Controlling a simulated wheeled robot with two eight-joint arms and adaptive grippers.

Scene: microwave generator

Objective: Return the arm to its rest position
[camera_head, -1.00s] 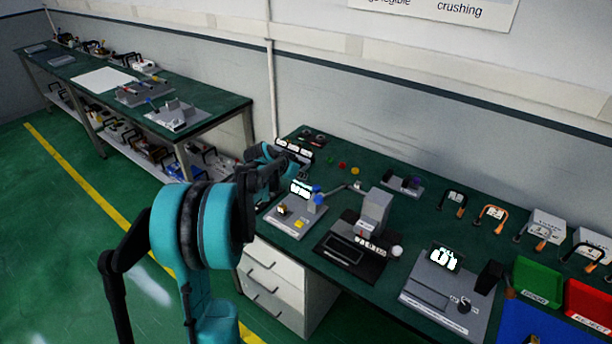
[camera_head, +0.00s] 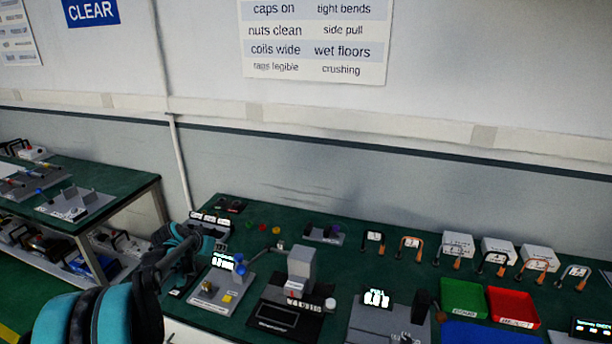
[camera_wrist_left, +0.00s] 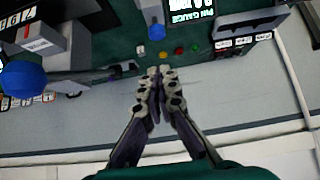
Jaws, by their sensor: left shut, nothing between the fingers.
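My left arm comes in from the lower left of the head view, with teal and black joints. Its wrist and gripper (camera_head: 186,248) are at the left end of the green workbench (camera_head: 262,214), beside a small station with a lit display. The arm's own links partly hide the fingertips there. In the left wrist view, my left gripper (camera_wrist_left: 158,76) has its two fingers together, with nothing between them. It is apart from the small coloured buttons beyond its tips. My right gripper is in neither view.
Near the gripper stand a grey fixture with a blue knob (camera_head: 240,268) and a black-based device with a grey column (camera_head: 301,265). Further right are a green bin (camera_head: 463,297) and a red bin (camera_head: 513,304). A second bench (camera_head: 120,190) stands at left. The wall is behind.

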